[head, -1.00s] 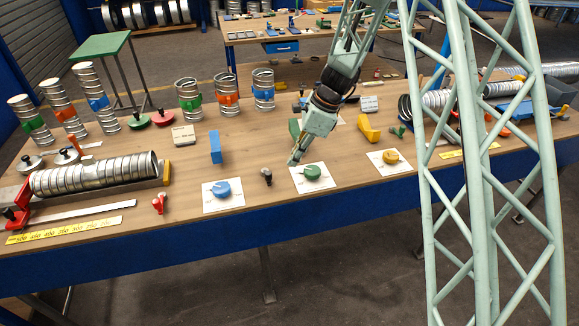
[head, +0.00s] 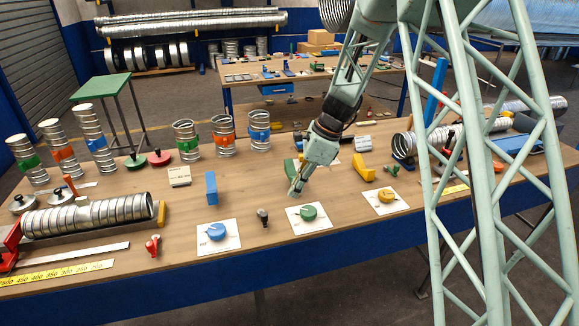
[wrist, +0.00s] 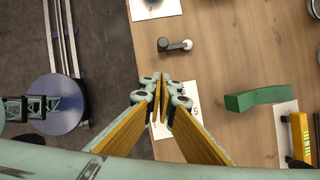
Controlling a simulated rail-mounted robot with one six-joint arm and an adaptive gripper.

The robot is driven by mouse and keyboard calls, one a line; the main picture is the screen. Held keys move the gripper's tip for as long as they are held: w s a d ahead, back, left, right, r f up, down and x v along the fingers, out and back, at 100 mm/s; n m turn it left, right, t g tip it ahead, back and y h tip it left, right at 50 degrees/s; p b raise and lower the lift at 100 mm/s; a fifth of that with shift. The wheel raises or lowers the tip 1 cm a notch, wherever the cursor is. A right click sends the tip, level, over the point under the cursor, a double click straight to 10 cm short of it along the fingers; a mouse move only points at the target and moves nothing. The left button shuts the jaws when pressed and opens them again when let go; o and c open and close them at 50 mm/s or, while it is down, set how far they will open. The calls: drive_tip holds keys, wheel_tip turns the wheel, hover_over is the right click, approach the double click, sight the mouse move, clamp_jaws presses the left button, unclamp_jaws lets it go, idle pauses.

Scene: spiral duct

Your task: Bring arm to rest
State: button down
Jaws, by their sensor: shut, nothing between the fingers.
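My gripper (head: 296,190) is shut and empty. In the head view it points down over the workbench (head: 170,240), just behind the white card with the green knob (head: 309,213). In the wrist view the closed fingers (wrist: 160,88) overlap a white card (wrist: 178,120) on the bench, hiding its middle. A small dark-knobbed handle piece (wrist: 173,45) lies on the bench ahead of the fingertips. I cannot tell the exact height of the fingertips above the bench.
A green block (head: 290,169) and a yellow block (head: 364,168) stand close by my gripper. A blue block (head: 211,188) and banded ducts (head: 188,140) stand to the left. A blue-knob card (head: 217,232) and an orange-knob card (head: 386,197) lie along the front.

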drive_tip(key=s+d+r+n+t+h+b, duration=0.1)
drive_tip(key=s+d+r+n+b, duration=0.3)
drive_tip(key=s+r, duration=0.65)
drive_tip(key=s+d+r+n+h+b, duration=0.1)
drive_tip(key=s+d+r+n, duration=0.1)
drive_tip(key=s+r+n, duration=0.65)
drive_tip(key=s+d+r+n+t+h+b, duration=0.1)
drive_tip(key=s+d+n+b, duration=0.1)
drive_tip(key=s, duration=1.4)
drive_tip(key=s+d+r+n+t+h+b, duration=0.1)
drive_tip(key=s+d+n+b, duration=0.2)
drive_tip(key=s, duration=1.3)
drive_tip(key=shift+d+n+t, duration=0.3)
drive_tip(key=shift+d+n, duration=0.45)
drive_tip(key=shift+d, duration=0.7)
